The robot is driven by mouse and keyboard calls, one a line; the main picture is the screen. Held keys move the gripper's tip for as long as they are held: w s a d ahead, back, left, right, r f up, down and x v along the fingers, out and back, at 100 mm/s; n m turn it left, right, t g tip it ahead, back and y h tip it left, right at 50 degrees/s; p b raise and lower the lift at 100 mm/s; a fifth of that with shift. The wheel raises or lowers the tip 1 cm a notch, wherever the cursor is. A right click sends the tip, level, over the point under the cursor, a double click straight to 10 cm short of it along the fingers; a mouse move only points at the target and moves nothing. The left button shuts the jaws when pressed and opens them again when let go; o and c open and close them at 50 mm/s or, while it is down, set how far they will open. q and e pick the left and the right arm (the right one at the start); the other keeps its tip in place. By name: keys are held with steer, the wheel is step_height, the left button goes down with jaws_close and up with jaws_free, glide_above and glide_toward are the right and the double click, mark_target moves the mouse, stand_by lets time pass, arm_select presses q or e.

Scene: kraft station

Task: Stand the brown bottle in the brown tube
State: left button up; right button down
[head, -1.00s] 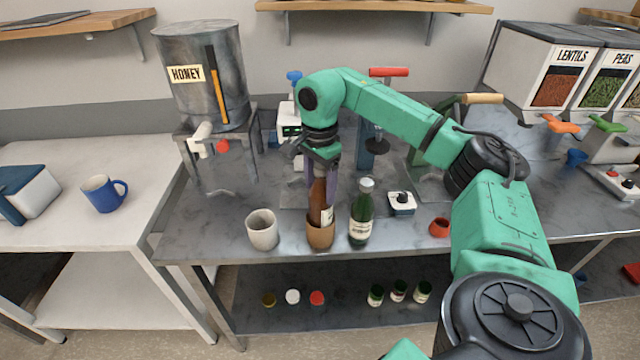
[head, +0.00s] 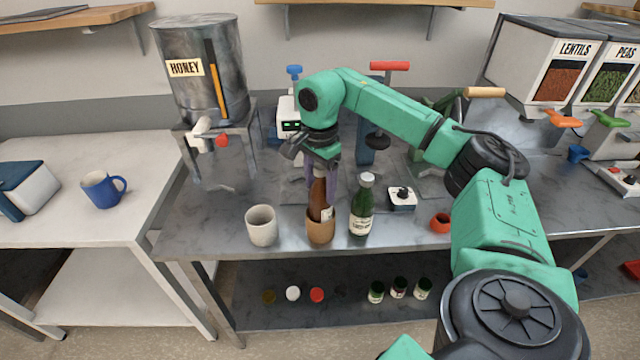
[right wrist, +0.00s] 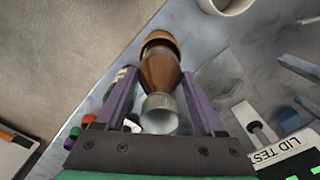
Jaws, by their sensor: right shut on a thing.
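The brown bottle (head: 320,207) has a pale label and stands near upright, its lower part inside the brown tube (head: 320,231) at the table's front edge. The tube's wall hides the bottle's base, so I cannot tell if it rests on the bottom. My right gripper (head: 321,184) comes from above and is shut on the brown bottle. In the right wrist view the bottle (right wrist: 160,70) lies between the two purple fingers, its silver-grey top towards the camera and its far end in the tube (right wrist: 158,37). My left gripper is not in view.
A pale cup (head: 261,227) stands just left of the tube and a green bottle (head: 361,210) just right. A small switch box (head: 402,197) and an orange-red ring-like cup (head: 440,222) are farther right. A honey drum (head: 203,75) stands behind left.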

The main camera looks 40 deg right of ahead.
mark_target(320, 166)
steer(key=shift+f+b, duration=0.35)
steer(key=shift+f, duration=0.55)
jaws_free()
stand_by(0.5)
steer(key=shift+r+p, duration=4.35)
steer(key=shift+r, duration=0.25)
steer(key=shift+f, duration=0.1)
